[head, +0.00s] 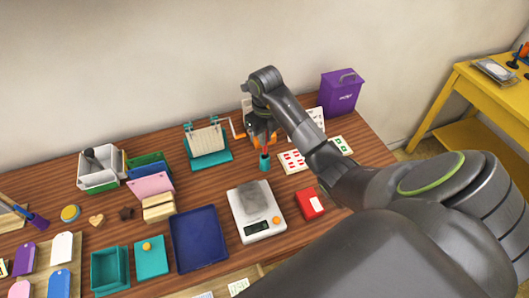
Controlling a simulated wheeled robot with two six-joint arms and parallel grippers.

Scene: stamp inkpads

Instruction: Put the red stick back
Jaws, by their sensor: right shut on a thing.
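My right gripper (262,138) is at the back middle of the table, with my arm coming in from the right. It is shut on the red stick (265,150), which shows only as a small orange-red bit below the fingers. The stick is just above or at the mouth of a small teal cup (264,162); I cannot tell whether its end is inside. The gripper hides most of the stick. My left gripper is not in view.
A teal stand (209,160) is left of the cup. A scale (250,222) and a red box (310,204) lie in front. Sheets with red and green marks (293,161) and a purple bin (341,92) are on the right. Trays and boxes crowd the left.

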